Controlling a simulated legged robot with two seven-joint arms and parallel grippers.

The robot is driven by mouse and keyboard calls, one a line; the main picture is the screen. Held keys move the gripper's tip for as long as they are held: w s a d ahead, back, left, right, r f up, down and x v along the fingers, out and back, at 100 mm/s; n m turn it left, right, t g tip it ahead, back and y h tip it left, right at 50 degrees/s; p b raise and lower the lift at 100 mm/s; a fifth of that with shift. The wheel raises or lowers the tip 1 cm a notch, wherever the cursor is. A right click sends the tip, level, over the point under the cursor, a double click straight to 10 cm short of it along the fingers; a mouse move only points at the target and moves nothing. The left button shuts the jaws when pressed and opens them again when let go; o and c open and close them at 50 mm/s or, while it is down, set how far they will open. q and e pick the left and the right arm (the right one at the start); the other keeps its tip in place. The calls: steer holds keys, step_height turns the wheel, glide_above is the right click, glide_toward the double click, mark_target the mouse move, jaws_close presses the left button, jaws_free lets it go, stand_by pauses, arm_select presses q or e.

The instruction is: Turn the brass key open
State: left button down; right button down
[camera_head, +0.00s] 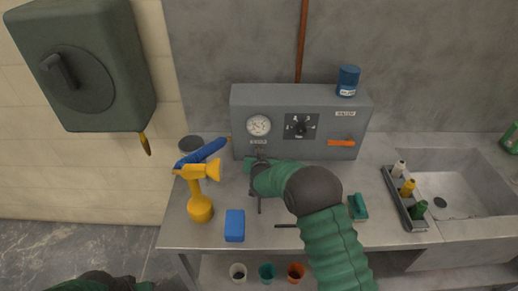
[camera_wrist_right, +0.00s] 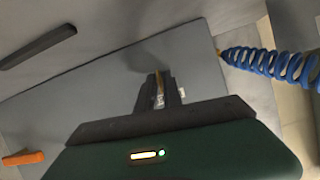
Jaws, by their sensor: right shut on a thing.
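The grey control box (camera_head: 350,110) stands at the back of the bench, with a gauge (camera_head: 259,126), a black selector knob (camera_head: 300,128) and an orange handle (camera_head: 341,142) on its front. My right gripper (camera_head: 257,160) is at the lower left of that front, below the gauge. In the right wrist view the fingers of my right gripper (camera_wrist_right: 158,92) are closed around a thin brass piece, the brass key (camera_wrist_right: 157,78), at the grey panel. Most of the key is hidden by the fingers, so its turn angle cannot be read. My left gripper is not seen.
A yellow spray bottle (camera_head: 200,207), a blue block (camera_head: 235,226) and a blue coiled hose (camera_head: 203,152) are left of my right arm. A teal brush-like item (camera_head: 358,207) and a bottle tray (camera_head: 393,194) are right of it. A blue can (camera_head: 348,80) stands on the box.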

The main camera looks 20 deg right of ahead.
steer(key=shift+s+a+f+n+h+p, duration=0.15)
steer(key=shift+f+n+h+p, duration=0.15)
steer(key=shift+n+p, duration=0.3)
steer(key=c, duration=1.5)
jaws_free()
steer(key=shift+c, duration=0.2)
steer(key=shift+r, duration=0.1)
steer(key=shift+r, duration=0.15)
steer(key=v, duration=1.6)
steer(key=shift+a, duration=0.2)
steer(key=shift+s+r+g, duration=0.1)
steer(key=shift+s+g, duration=0.05)
steer(key=shift+g, duration=0.15)
